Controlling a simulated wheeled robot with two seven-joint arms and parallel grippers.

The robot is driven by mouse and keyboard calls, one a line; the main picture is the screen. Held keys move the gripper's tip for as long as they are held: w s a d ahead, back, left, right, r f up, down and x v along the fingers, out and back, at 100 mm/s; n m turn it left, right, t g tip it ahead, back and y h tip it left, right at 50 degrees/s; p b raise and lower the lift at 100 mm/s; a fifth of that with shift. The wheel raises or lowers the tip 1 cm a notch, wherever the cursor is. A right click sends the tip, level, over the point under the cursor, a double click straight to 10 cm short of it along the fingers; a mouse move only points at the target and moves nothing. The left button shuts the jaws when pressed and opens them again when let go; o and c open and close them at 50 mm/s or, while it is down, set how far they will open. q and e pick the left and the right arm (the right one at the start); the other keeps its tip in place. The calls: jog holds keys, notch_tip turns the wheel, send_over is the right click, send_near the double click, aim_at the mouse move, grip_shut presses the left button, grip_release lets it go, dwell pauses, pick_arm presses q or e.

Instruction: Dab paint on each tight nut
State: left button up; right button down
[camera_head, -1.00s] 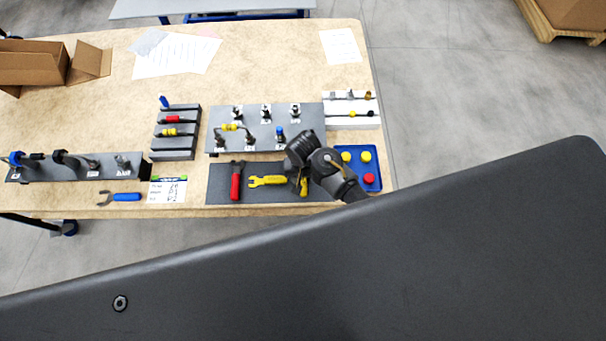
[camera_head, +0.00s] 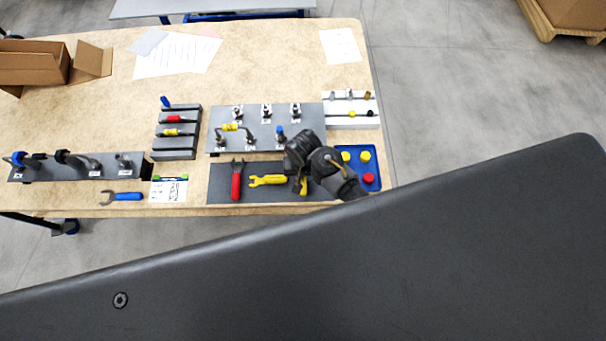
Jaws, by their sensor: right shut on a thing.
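A grey plate (camera_head: 225,113) bears several upright metal fittings, a yellow-collared tube (camera_head: 230,127) and a blue-topped fitting (camera_head: 281,134). Another grey plate (camera_head: 105,171) at the left holds fittings with dark tubing and a blue nut (camera_head: 19,158). The nuts are too small to tell tight from loose. My right gripper (camera_head: 301,173) is over the right part of the dark tool mat (camera_head: 218,183), just in front of the first plate. It is shut on a small yellow thing (camera_head: 303,186), mostly hidden by the gripper. My left gripper is not in view.
A red-handled tool (camera_head: 236,183) and yellow wrench (camera_head: 267,181) lie on the mat. A blue tray (camera_head: 372,185) with yellow and red caps is right of my gripper. A blue wrench (camera_head: 128,196) lies at the front left. A grey rack (camera_head: 175,154) holds coloured tools.

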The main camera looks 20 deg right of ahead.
jog(key=shift+s+a+r, duration=0.1)
jog(key=shift+s+r, duration=0.1)
jog(key=shift+r, duration=0.55)
jog(key=shift+s+r, duration=0.15)
jog(key=shift+r, duration=0.55)
jog(key=shift+s+a+r, duration=0.1)
jog(key=shift+s+r, duration=0.1)
jog(key=shift+r, duration=0.55)
